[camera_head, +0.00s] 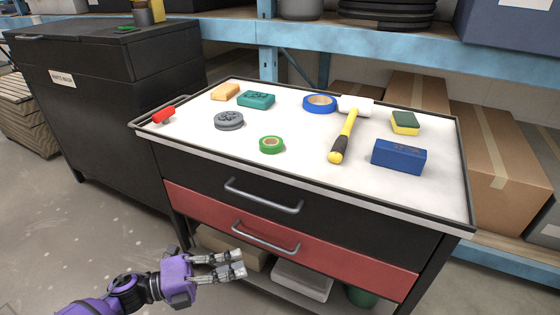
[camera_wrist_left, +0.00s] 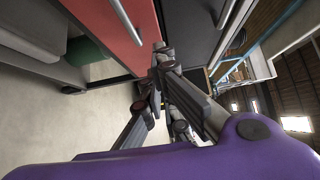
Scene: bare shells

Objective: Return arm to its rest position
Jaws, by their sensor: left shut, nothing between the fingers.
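My left gripper (camera_head: 240,263) is purple and grey. In the head view it is low at the bottom left, in front of the red lower drawer of the tool cart (camera_head: 300,220) and below its worktop. It is shut and empty. In the left wrist view the gripper's fingers (camera_wrist_left: 160,55) point toward the cart's front, with the red drawer (camera_wrist_left: 106,30) close beside them. I cannot tell whether they touch the cart. My right gripper is in neither view.
The cart's white top (camera_head: 290,170) holds a mallet (camera_head: 346,130), a blue box (camera_head: 398,156), tape rolls, a grey disc and small blocks. A black bin (camera_head: 90,100) stands to the left. Blue shelving and cardboard boxes (camera_head: 495,160) stand behind. The floor at left is clear.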

